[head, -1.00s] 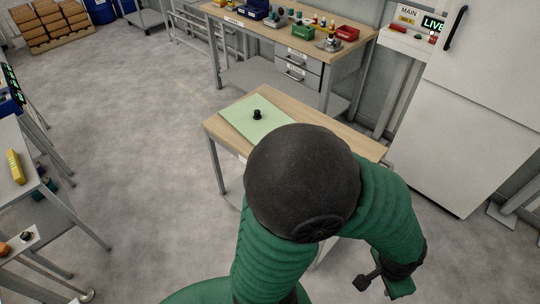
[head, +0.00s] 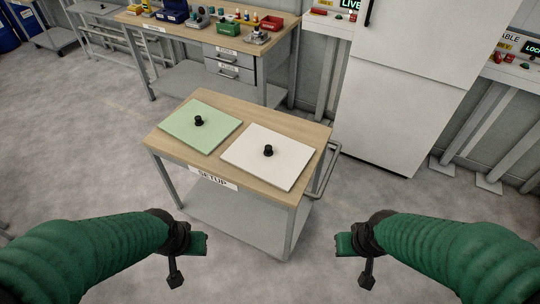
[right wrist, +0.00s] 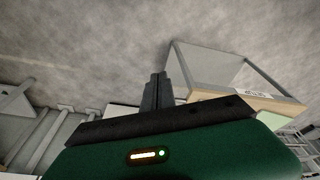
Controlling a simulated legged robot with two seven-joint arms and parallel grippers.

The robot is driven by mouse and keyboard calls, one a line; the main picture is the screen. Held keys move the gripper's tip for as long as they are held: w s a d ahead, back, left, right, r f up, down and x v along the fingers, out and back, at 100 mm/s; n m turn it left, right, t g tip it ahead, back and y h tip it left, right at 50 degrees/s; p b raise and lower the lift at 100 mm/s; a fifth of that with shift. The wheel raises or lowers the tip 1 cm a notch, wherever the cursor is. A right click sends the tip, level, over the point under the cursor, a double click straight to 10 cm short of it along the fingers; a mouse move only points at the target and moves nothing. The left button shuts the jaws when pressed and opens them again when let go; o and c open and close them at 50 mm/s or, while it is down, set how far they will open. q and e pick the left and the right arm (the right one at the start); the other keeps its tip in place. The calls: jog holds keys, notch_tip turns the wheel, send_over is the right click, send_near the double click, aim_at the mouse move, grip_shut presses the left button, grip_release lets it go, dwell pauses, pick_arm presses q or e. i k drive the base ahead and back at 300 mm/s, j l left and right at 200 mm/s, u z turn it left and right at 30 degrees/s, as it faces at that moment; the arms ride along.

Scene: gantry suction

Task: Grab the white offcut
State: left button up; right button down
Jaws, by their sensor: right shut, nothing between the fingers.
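The white offcut (head: 271,159) is a flat white sheet with a black knob on top. It lies on the right part of the wooden top of a small table (head: 210,161) in the head view. My right gripper (head: 367,282) is in front of the table to the right, clear of the offcut. In the right wrist view its two dark fingers (right wrist: 155,88) are together with nothing between them. My left gripper (head: 174,282) is at the lower left, in front of the table and apart from it. Its fingers are too small to judge.
A green sheet (head: 190,134) with a black knob lies left of the white one. The table has a "SETUP" label (head: 213,179) and a side handle (head: 328,172). A workbench (head: 245,55) and a tall white cabinet (head: 400,90) stand behind. Floor around the table is clear.

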aim_at(278, 160)
jog(key=i+j, duration=0.6)
jog(key=i+j+u, duration=0.1)
jog(key=i+j, duration=0.5)
jog(key=i, duration=0.2)
